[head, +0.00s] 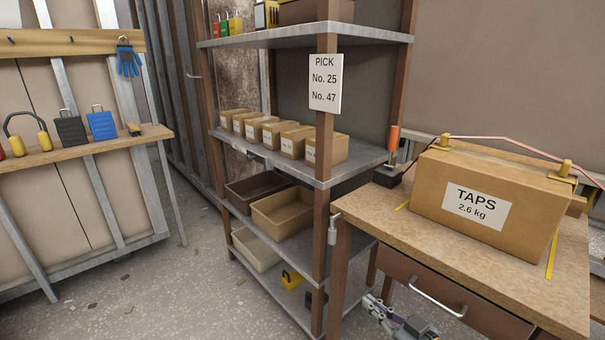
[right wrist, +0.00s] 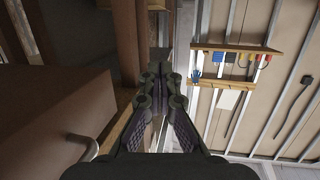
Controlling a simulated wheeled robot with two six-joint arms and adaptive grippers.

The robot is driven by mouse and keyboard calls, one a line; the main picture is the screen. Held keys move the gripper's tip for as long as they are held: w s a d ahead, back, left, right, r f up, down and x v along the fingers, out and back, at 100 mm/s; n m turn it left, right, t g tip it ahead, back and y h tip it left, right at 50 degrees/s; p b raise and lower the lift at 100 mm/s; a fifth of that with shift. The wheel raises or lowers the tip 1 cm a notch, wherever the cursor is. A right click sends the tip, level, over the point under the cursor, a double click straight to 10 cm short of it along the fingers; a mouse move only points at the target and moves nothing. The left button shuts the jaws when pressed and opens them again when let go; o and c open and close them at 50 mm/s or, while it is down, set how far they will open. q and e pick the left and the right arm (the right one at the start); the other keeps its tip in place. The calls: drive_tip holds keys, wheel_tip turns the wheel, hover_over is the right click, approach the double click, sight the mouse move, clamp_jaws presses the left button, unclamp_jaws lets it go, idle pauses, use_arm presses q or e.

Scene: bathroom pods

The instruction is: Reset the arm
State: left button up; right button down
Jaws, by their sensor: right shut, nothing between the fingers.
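My right gripper (head: 372,302) shows low in the head view, below the bench top and in front of the shelf rack's lower part. In the right wrist view its two dark fingers (right wrist: 162,78) come together at their tips with nothing between them. The fingers are beside the brown drawer front, which fills the left of that view. My right arm partly shows at the bottom of the head view. My left gripper is not in either view.
The wooden bench (head: 380,217) bears a TAPS carton (head: 435,200) and has a drawer (head: 405,283) with a metal handle. A shelf rack (head: 320,225) holds small cartons (head: 292,141) and bins (head: 285,212). A wall ledge (head: 70,153) holds padlocks. Open floor (head: 150,285) lies left.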

drive_tip(key=s+f+m+g+h, duration=0.25)
drive_tip(key=s+f+g, duration=0.25)
drive_tip(key=s+f, duration=0.45)
drive_tip(key=s+f+m+g+h, duration=0.1)
drive_tip(key=s+f+g+h, duration=0.4)
drive_tip(key=f, duration=0.7)
use_arm(q)
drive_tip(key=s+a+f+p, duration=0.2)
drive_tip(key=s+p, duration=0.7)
drive_tip(key=p, duration=0.6)
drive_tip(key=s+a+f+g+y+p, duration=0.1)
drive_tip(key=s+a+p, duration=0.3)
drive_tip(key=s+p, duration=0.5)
drive_tip(key=p, duration=0.5)
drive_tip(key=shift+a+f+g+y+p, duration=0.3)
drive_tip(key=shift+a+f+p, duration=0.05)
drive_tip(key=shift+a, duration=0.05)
use_arm(e)
drive_tip(key=s+d+f+g, duration=0.1)
drive_tip(key=s+d, duration=0.3)
drive_tip(key=s, duration=0.8)
drive_tip(key=s+d+f+m+g, duration=0.1)
drive_tip(key=s+d+f, duration=0.3)
drive_tip(key=s, duration=0.8)
drive_tip(key=shift+s+d+f+g, duration=0.2)
drive_tip(key=shift+s+f+g, duration=0.1)
drive_tip(key=shift+g, duration=0.2)
